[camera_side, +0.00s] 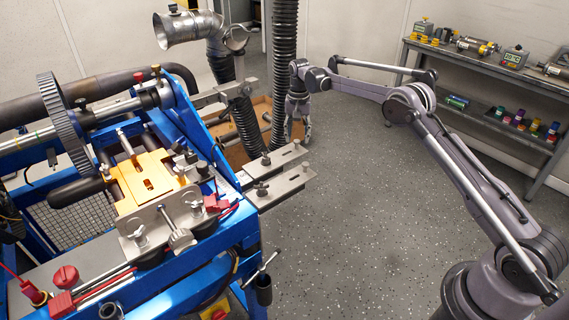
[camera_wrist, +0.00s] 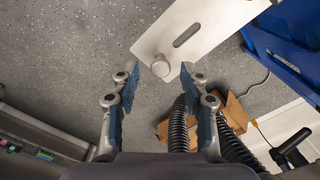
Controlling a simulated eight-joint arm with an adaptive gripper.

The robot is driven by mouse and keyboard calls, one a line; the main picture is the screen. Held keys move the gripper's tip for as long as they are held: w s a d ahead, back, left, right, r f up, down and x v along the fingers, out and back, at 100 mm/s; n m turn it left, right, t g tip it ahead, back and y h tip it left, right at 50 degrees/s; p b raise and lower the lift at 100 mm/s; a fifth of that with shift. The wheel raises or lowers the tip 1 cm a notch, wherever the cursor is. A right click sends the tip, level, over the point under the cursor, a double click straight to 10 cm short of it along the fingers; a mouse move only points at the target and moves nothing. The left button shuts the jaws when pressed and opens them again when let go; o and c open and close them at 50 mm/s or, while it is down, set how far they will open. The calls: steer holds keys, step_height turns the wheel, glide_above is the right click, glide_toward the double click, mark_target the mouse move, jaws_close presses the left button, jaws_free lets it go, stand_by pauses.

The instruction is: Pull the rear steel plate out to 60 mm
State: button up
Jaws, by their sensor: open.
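Two flat steel plates stick out to the right from the blue frame in the side view. The rear steel plate (camera_side: 275,159) is the farther one, with a small round knob (camera_side: 297,144) near its outer end. The front plate (camera_side: 284,186) lies nearer the camera. My gripper (camera_side: 298,136) is open, pointing down at the rear plate's outer end. In the wrist view, a slotted plate (camera_wrist: 205,22), apparently the rear one, shows its knob (camera_wrist: 160,67) between the spread fingertips of my gripper (camera_wrist: 159,76). The fingers look clear of the knob; the height gap is hard to judge.
The blue engine stand (camera_side: 200,105) fills the left. Black corrugated hoses (camera_side: 284,60) and a cardboard box (camera_side: 233,152) stand behind the plates. A grey shelf bench (camera_side: 480,62) is at the back right. The speckled floor right of the plates is clear.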

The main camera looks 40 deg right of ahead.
step_height(320, 180, up, 12)
steer(key=shift+f, duration=0.2)
stand_by(0.5)
steer(key=s+a+r+n+t, duration=0.2)
steer(key=s+a+r, duration=0.2)
steer(key=s+r, duration=0.3)
steer(key=s+a+r+n+t, duration=0.2)
steer(key=s+a+r+n, duration=0.1)
steer(key=s+r, duration=0.35)
steer(key=s+a+f+n+t, duration=0.1)
steer(key=s+f, duration=0.4)
steer(key=s, duration=0.6)
steer(key=s+a+f+n+t, duration=0.2)
steer(key=s+f, duration=0.3)
steer(key=s, duration=0.6)
steer(key=shift+s+a+f+n, duration=0.35)
steer(key=shift+a+n, duration=0.15)
steer(key=shift+a, duration=0.15)
